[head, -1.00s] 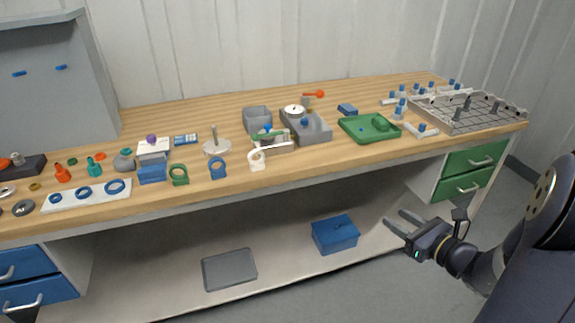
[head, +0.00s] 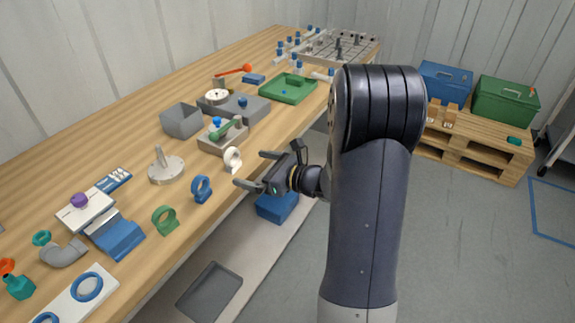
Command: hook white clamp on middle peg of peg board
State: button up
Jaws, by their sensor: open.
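The white clamp (head: 232,160) is a ring-shaped piece standing at the front edge of the wooden bench. Behind it is a grey block with a green lever (head: 224,134). My gripper (head: 254,169) is open and empty, just right of the white clamp and off the bench's front edge, its two fingers pointing left towards it. A gap seems to lie between the fingers and the clamp; whether they touch is hard to tell.
A blue clamp (head: 201,189) and a green clamp (head: 165,220) stand along the front edge to the left. A round metal base with a post (head: 166,166) and a grey bin (head: 182,121) stand behind. A blue box (head: 278,206) sits on the lower shelf.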

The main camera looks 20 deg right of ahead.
aim_at(236, 164)
jog(key=shift+b+x, duration=0.8)
jog(key=shift+x, duration=2.4)
jog(key=c, duration=1.8)
jog(key=shift+r+p, duration=2)
jog(key=shift+r, duration=1)
